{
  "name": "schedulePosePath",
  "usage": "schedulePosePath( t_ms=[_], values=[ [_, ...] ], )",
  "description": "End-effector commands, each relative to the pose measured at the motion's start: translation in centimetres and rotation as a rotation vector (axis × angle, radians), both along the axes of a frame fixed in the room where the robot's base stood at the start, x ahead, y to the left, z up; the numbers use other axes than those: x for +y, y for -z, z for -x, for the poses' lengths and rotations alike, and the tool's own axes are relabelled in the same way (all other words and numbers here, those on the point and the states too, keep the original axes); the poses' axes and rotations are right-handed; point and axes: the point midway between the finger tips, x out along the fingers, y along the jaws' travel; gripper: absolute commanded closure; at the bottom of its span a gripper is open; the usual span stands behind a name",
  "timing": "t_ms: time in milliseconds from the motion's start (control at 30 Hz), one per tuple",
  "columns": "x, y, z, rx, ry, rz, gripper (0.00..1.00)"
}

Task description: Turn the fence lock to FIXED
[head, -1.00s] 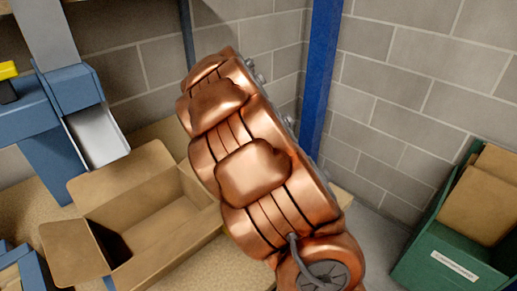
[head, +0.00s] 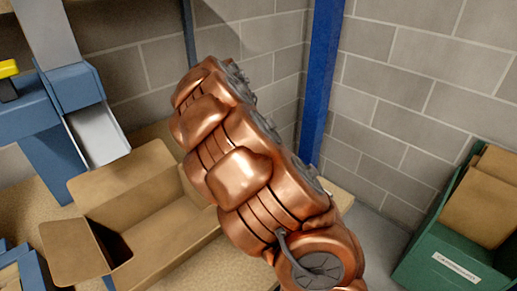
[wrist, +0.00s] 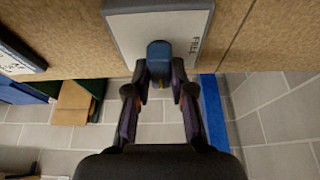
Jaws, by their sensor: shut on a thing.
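In the wrist view, the fence lock shows as a blue knob (wrist: 159,50) on a pale plate (wrist: 122,30). The plate carries a printed word to the right of the knob that looks like FREE; no FIXED marking can be made out. My gripper (wrist: 160,76) has its two dark fingers closed on the knob, one on each side. A small orange-yellow mark shows between the fingertips. In the head view my copper arm fills the middle, and neither the gripper nor the lock can be seen.
An open cardboard box (head: 98,208) stands left of my arm on a tan board surface. Left of it is a blue machine with a pale chute (head: 96,136). A blue post (head: 320,80) stands at the wall corner. A green bin (head: 425,248) holding cardboard is at right.

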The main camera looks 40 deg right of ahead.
Motion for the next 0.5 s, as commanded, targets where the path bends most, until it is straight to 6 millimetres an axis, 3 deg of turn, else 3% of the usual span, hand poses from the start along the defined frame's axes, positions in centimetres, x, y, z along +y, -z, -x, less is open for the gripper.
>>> schedulePosePath(
  t_ms=[167,200,400,500],
  values=[
    [0.0,-0.01,0.01,0.0,0.001,-0.001,1.0],
    [0.0,-0.01,0.0,0.0,0.001,0.0,0.75],
    [0.0,0.0,0.0,0.0,0.0,0.0,0.54],
    [0.0,0.0,0.0,0.0,0.0,0.0,0.52]
  ],
)
